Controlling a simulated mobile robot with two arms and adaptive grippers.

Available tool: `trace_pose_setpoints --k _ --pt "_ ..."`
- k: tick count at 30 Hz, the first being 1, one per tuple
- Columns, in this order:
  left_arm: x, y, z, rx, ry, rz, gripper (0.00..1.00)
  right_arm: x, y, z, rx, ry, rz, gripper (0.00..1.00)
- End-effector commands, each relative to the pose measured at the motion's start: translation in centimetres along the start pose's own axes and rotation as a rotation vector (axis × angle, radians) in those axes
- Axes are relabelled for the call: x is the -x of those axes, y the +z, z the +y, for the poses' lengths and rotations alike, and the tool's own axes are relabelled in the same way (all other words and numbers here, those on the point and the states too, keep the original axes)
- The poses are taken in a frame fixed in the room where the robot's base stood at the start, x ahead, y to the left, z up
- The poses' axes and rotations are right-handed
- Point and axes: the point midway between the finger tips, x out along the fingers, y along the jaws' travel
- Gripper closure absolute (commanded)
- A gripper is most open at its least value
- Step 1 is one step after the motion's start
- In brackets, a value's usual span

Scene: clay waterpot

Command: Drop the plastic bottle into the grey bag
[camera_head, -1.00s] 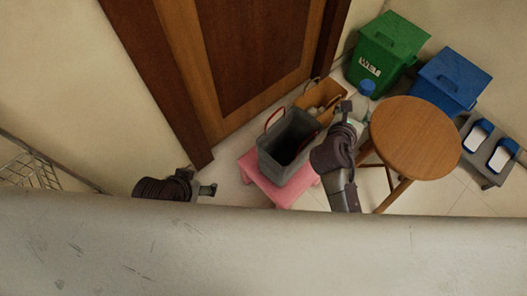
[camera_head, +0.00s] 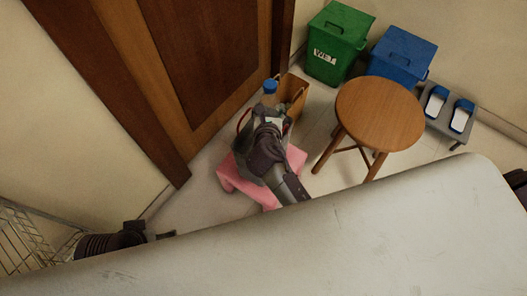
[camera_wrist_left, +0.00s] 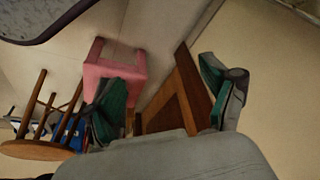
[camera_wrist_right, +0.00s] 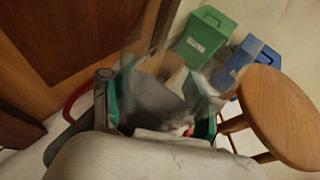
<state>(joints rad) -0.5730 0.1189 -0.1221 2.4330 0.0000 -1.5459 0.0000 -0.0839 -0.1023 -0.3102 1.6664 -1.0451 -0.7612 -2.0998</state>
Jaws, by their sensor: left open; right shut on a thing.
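The plastic bottle (camera_head: 270,97) has a blue cap and stands roughly upright at my right gripper (camera_head: 268,118), which is shut on it. In the head view they overlap the grey bag (camera_head: 243,156), which has red handles and stands on a pink stool (camera_head: 232,177). My gripper and arm hide most of the bag's opening, so the bottle's height above it is unclear. The right wrist view is blurred between the fingers (camera_wrist_right: 165,108). My left gripper (camera_head: 166,235) is open and empty at the lower left, away from the bag; it shows in the left wrist view (camera_wrist_left: 165,100).
A brown box (camera_head: 293,92) stands behind the bag by the wooden door (camera_head: 205,60). A round wooden stool (camera_head: 380,112) is to the right, with green (camera_head: 335,40) and blue (camera_head: 400,55) bins behind it. A wire rack (camera_head: 30,240) is at lower left.

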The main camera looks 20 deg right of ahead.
Motion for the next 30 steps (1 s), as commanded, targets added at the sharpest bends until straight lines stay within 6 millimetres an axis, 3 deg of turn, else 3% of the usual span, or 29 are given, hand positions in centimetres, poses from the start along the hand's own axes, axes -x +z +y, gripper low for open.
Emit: trace_pose_setpoints --k 2,18,30 --pt "0.9 0.2 0.0 0.001 -0.002 0.011 0.15 -0.3 -0.8 0.0 -0.001 0.0 0.0 0.69" --pt "-0.3 -8.0 1.1 -0.012 0.02 0.414 0.15 -1.0 -2.4 0.0 0.0 0.0 0.001 0.69" --pt "2.0 -13.9 2.0 -0.018 0.039 0.739 0.15 -1.3 -3.2 0.0 -0.001 0.0 0.0 0.69"
